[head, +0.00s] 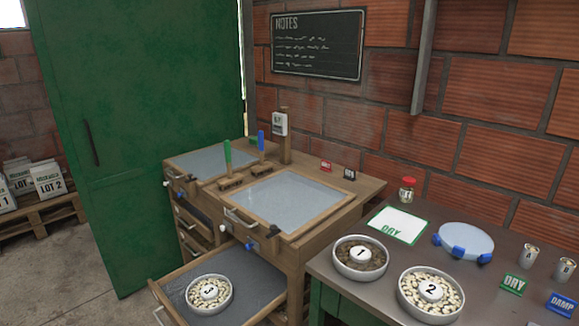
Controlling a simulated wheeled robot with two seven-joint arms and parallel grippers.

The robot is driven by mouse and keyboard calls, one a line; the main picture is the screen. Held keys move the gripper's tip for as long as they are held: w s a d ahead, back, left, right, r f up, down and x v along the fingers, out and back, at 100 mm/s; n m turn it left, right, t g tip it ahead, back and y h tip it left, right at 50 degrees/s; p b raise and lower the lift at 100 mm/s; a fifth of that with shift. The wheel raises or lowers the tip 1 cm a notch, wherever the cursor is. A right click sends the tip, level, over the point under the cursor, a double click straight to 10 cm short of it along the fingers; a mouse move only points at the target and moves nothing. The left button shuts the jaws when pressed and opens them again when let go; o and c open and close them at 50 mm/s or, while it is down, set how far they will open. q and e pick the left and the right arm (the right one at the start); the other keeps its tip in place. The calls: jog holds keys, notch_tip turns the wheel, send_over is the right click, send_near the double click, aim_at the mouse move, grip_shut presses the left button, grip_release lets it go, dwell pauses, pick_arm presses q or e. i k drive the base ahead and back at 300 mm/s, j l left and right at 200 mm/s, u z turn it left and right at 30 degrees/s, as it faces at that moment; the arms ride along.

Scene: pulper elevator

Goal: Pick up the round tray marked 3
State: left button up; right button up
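The round tray marked 3 (191,299) is a pale-rimmed dish of light beans with a white disc marked 3 in its middle. It sits inside a pulled-out drawer (248,277) with a dark grey bottom, at the lower left of the head view. The drawer belongs to a wooden cabinet (295,255). Neither of my grippers shows in the head view.
A dark table at right holds round trays marked 1 (337,256) and 2 (403,293), a DRY card (392,219), a blue-footed round scale (466,240), a red-lidded jar (407,189) and small labelled cups. A green door (150,130) stands left of the cabinet.

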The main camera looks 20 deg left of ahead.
aim_at(209, 294)
jog(key=u, duration=1.6)
